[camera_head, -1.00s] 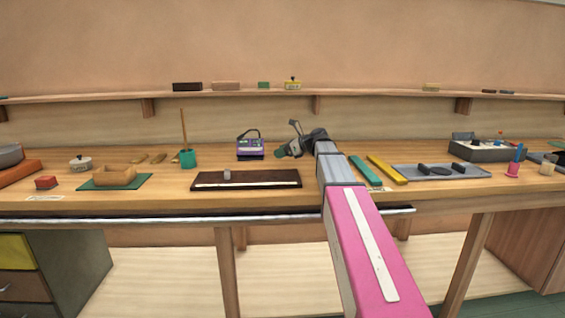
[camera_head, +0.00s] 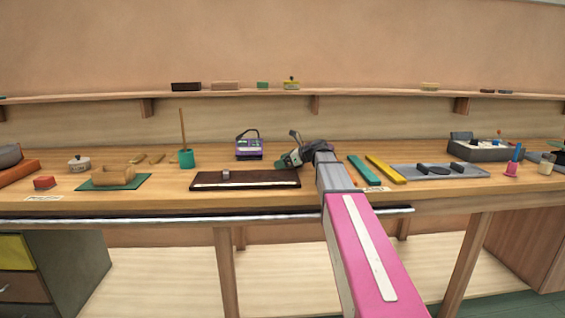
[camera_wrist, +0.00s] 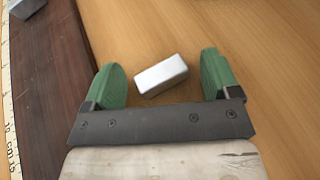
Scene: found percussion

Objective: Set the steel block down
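A bright silver block, the steel block (camera_wrist: 161,75), lies on the bare wooden tabletop in the wrist view, slightly tilted in the picture. My gripper (camera_wrist: 160,64) is open, with one green finger on each side of the block. There is a gap between the block and each finger. In the head view my gripper (camera_head: 284,160) is low over the table, just beyond the right end of the dark board (camera_head: 260,180). The steel block cannot be made out in the head view.
A small grey block (camera_head: 226,174) sits on the dark board; it also shows at the wrist view's corner (camera_wrist: 27,8). A purple device (camera_head: 249,150) stands behind. Teal (camera_head: 364,171) and yellow (camera_head: 385,170) bars and a grey tray (camera_head: 468,172) lie to the right.

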